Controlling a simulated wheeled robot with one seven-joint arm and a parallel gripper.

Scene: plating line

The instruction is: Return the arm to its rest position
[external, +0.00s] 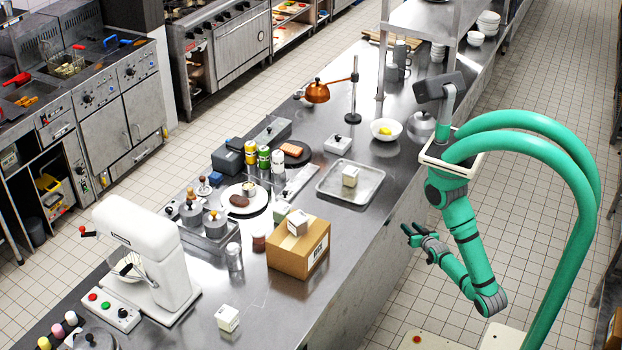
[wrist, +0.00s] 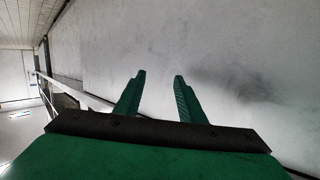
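My green arm hangs folded at the right of the external view, beside the long steel counter (external: 285,318). My gripper (external: 406,234) is at the counter's right side, off the worktop, pointing toward the counter. In the wrist view my gripper (wrist: 160,75) shows two green fingers spread apart with nothing between them. A pale grey surface, likely the counter's side panel, fills most of the wrist view; its distance from the fingertips I cannot tell.
On the counter stand a cardboard box (external: 286,262), a steel tray (external: 333,193) with a small box, a white bowl (external: 386,137) and a white mixer (external: 173,250). Tiled floor (external: 545,110) lies free to the right.

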